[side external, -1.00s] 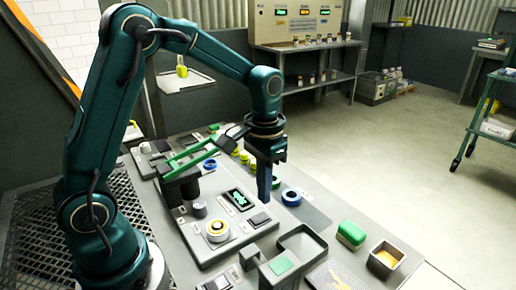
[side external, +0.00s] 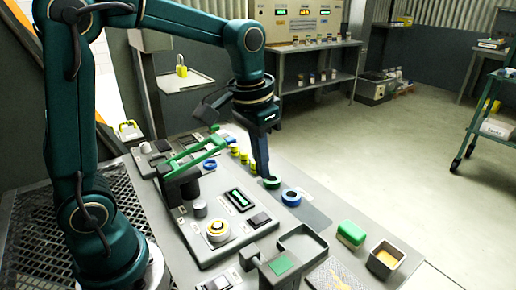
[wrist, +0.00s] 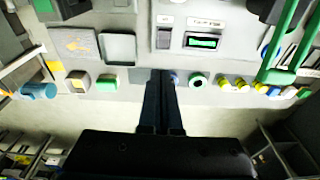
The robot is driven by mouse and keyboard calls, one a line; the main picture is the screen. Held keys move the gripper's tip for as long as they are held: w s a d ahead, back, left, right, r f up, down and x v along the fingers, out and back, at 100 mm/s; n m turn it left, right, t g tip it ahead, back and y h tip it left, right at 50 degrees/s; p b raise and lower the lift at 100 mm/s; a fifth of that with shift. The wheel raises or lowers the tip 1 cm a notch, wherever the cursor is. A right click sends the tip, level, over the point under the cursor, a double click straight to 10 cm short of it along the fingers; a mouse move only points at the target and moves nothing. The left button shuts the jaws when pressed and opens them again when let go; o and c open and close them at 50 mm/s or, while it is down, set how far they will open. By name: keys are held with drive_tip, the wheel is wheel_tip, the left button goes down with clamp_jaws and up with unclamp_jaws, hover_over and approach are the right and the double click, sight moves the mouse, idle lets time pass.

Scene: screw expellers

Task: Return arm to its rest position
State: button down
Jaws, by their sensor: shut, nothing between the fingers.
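My arm is teal and bends over the grey work table (side external: 335,262). My gripper (side external: 263,172) points down in the side external view, its fingers shut and empty. The fingertips are beside a green ring (side external: 272,182) and a blue ring (side external: 291,196); I cannot tell the exact height above the table. In the wrist view my gripper (wrist: 162,72) shows as two dark fingers together, with nothing between them. The green ring (wrist: 199,80) is just right of the fingertips there.
Several yellow pieces (side external: 244,158) stand behind the rings. A green-handled press (side external: 190,165), a white round dial (side external: 218,231), a grey tray (side external: 303,243), a green block (side external: 351,234) and an open box (side external: 384,258) are on the table.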

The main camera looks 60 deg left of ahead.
drive_tip(key=s+d+r+t, duration=0.1)
drive_tip(key=s+t, duration=0.2)
drive_tip(key=s, duration=0.8)
drive_tip(key=shift+s+d+t, duration=0.3)
drive_tip(key=shift+d+t, duration=0.1)
